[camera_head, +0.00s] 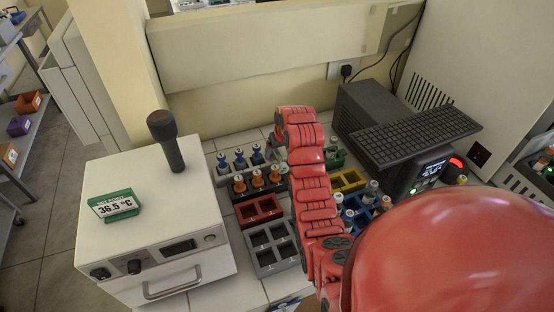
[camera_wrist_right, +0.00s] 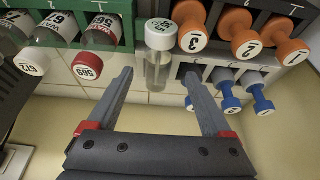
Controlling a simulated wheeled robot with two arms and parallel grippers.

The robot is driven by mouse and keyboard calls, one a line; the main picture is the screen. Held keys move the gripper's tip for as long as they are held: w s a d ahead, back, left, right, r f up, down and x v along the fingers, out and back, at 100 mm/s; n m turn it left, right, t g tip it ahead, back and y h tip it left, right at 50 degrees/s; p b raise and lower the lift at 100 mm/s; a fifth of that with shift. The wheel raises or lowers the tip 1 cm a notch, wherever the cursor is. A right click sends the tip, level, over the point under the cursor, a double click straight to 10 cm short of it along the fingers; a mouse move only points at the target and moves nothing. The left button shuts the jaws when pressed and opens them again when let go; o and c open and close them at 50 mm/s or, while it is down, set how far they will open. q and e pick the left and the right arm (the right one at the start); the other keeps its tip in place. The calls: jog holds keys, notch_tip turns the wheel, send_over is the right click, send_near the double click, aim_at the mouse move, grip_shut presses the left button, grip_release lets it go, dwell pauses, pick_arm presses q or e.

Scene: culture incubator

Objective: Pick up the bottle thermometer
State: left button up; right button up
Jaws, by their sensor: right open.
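In the right wrist view, a small clear bottle with a labelled white cap (camera_wrist_right: 158,68) stands between the racks; it looks like the bottle thermometer. My right gripper (camera_wrist_right: 158,82) is open and empty, its fingertips pointing at the bottle, one to each side and slightly short of it. In the head view my red right arm covers the bottle. My left gripper is not in view.
A green rack (camera_wrist_right: 127,12) with red- and white-capped bottles is left of the bottle. Orange plungers (camera_wrist_right: 233,22) and blue plungers (camera_wrist_right: 262,98) are right. In the head view, a white box unit (camera_head: 150,218) carries a 36.5 °C display (camera_head: 115,205) and a dark upright cylinder (camera_head: 172,150).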

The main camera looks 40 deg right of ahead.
aim_at(278, 155)
jog(key=p+x, duration=0.2)
jog(key=x, duration=0.1)
jog(key=shift+w+d+f, duration=0.1)
jog(key=shift+d+f, duration=0.05)
jog(key=shift+f, duration=0.1)
jog(key=shift+w+f, duration=0.15)
jog(key=shift+f, duration=0.3)
grip_shut()
